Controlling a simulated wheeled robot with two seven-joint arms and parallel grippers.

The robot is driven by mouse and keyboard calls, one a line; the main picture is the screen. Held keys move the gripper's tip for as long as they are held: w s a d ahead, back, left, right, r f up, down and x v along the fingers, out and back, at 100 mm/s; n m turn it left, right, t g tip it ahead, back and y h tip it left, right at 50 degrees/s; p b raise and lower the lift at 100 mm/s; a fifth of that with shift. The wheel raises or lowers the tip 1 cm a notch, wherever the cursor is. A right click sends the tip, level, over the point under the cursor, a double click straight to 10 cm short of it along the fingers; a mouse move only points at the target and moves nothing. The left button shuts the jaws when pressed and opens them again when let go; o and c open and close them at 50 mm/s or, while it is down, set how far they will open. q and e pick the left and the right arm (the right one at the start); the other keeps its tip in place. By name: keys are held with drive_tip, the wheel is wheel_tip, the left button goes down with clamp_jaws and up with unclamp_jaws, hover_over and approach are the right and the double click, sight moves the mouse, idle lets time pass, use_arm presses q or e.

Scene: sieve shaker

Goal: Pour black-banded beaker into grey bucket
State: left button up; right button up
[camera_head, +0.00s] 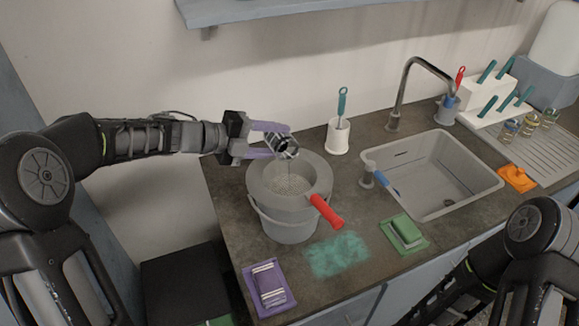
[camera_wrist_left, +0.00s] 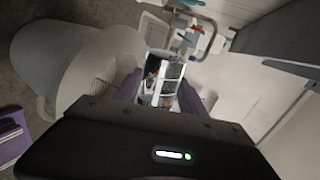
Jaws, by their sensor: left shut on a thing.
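My left gripper (camera_head: 274,136) has purple fingers and is shut on the black-banded beaker (camera_head: 285,147). The beaker is tilted, its mouth toward the grey bucket (camera_head: 283,222) below. A thin grey streak runs down from its mouth into the bucket. A round grey sieve with a red handle (camera_head: 327,211) sits on the bucket's top, and its mesh lies under the beaker. In the left wrist view the beaker (camera_wrist_left: 168,84) is between the purple fingers, with the bucket to the left. My right gripper is not in view; only part of the right arm shows at lower right.
A white holder with a teal brush (camera_head: 339,134) stands behind the bucket. The sink (camera_head: 440,175) and faucet (camera_head: 415,75) are to the right. A purple cloth (camera_head: 268,287), teal powder patch (camera_head: 338,255) and green sponge (camera_head: 405,232) lie in front. A shelf hangs above.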

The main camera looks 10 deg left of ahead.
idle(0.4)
use_arm(q)
drive_tip(key=shift+r, duration=0.15)
drive_tip(key=n+p, duration=0.1)
drive_tip(key=f+n+g+h+p, duration=0.1)
drive_tip(key=p, duration=0.1)
drive_tip(key=shift+w+a+f, duration=0.15)
drive_tip(key=shift+w+a, duration=0.1)
drive_tip(key=shift+w, duration=0.15)
drive_tip(key=shift+f, duration=0.25)
drive_tip(key=shift+s+r, duration=0.1)
